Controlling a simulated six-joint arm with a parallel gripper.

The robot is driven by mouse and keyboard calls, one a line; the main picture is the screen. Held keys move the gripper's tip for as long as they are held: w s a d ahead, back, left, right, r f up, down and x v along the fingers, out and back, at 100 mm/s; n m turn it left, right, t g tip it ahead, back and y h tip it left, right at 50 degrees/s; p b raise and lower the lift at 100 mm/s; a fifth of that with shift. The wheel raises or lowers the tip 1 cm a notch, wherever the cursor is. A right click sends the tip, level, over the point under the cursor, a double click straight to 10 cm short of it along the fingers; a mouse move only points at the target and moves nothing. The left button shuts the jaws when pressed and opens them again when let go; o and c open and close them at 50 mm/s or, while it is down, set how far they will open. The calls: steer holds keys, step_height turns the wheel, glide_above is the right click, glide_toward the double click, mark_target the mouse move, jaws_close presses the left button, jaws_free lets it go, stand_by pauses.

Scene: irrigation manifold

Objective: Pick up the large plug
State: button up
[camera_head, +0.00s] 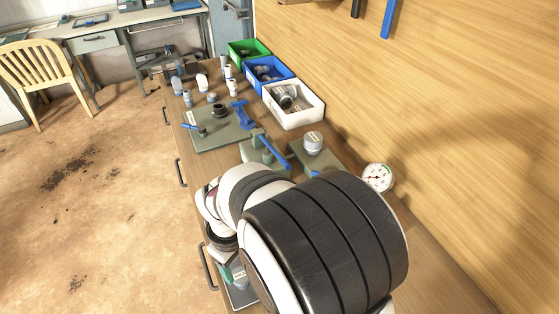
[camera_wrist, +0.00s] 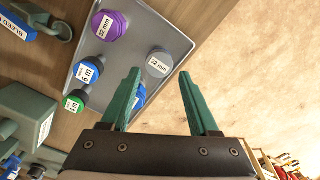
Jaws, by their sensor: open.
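In the wrist view a grey tray (camera_wrist: 176,30) holds several plugs. A purple plug (camera_wrist: 110,25) and a grey plug (camera_wrist: 159,63) both carry labels that seem to read 32 mm; I cannot tell which is the large plug. A blue plug (camera_wrist: 88,70) and a smaller green plug (camera_wrist: 76,101) sit at the tray's left. Another blue plug (camera_wrist: 139,97) is partly hidden by my left finger. My gripper (camera_wrist: 160,73) is open and empty, its green fingertips apart near the grey plug. In the head view my arm hides most of the tray (camera_head: 240,295).
On the bench stand a green bin (camera_head: 249,52), a blue bin (camera_head: 268,74) and a white bin (camera_head: 294,104) along the wall. A green board (camera_head: 215,138) carries fittings. A pressure gauge (camera_head: 377,178) lies right of my arm. The floor (camera_wrist: 265,85) shows beyond the tray.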

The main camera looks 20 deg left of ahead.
mark_target(240, 275)
step_height(240, 275, down, 8)
steer(key=shift+w+a+r, duration=0.1)
jaws_close()
stand_by(0.4)
